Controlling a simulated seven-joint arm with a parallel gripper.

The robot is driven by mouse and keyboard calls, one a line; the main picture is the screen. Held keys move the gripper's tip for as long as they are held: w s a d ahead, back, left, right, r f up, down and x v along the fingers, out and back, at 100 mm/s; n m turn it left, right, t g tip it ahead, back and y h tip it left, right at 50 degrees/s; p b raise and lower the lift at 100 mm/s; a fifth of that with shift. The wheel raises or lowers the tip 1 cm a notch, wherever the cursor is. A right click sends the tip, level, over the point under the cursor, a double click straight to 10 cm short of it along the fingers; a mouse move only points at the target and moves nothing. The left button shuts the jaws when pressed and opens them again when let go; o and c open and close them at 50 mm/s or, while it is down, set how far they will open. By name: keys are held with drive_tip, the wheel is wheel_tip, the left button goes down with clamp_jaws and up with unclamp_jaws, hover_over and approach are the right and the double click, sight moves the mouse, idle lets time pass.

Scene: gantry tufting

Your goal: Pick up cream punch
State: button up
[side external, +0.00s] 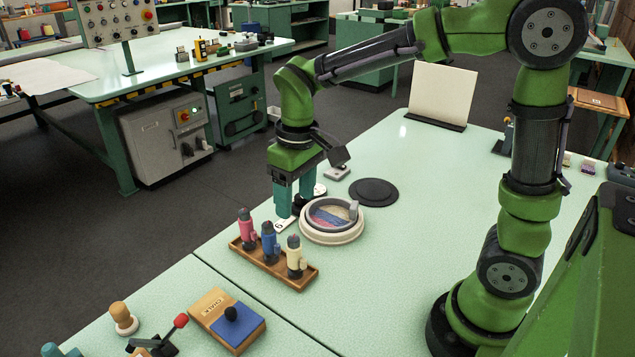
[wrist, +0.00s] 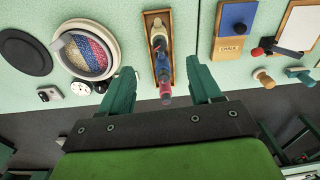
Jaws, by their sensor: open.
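The cream punch (side external: 294,260) stands upright at the near right end of a wooden tray (side external: 247,257), in a row with a blue punch (side external: 269,242) and a pink punch (side external: 246,230). In the wrist view the cream punch (wrist: 158,38) is the farthest of the three from my gripper's base. My gripper (side external: 295,203) is open and empty, pointing down above the table behind the tray, apart from the cream punch. In the wrist view its two green fingers (wrist: 160,70) show either side of the tray.
A round hoop (side external: 333,236) with coloured yarn lies right of the tray, with a dark disc (side external: 373,191) behind it. A chalk box (side external: 227,318), a wooden-knobbed tool (side external: 123,319) and a red-handled tool (side external: 165,338) lie in front.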

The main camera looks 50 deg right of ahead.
drive_tip(key=w, duration=0.1)
drive_tip(key=n, duration=0.1)
approach(295, 257)
drive_tip(key=shift+g, duration=0.3)
drive_tip(key=f, duration=0.1)
drive_tip(key=w+f, duration=0.1)
drive_tip(key=f, duration=0.1)
drive_tip(key=d+f, duration=0.1)
drive_tip(key=f, duration=0.1)
drive_tip(key=shift+w+f, duration=0.2)
drive_tip(key=shift+w, duration=0.05)
drive_tip(key=shift+a+f, duration=0.1)
drive_tip(key=shift+f, duration=2.95)
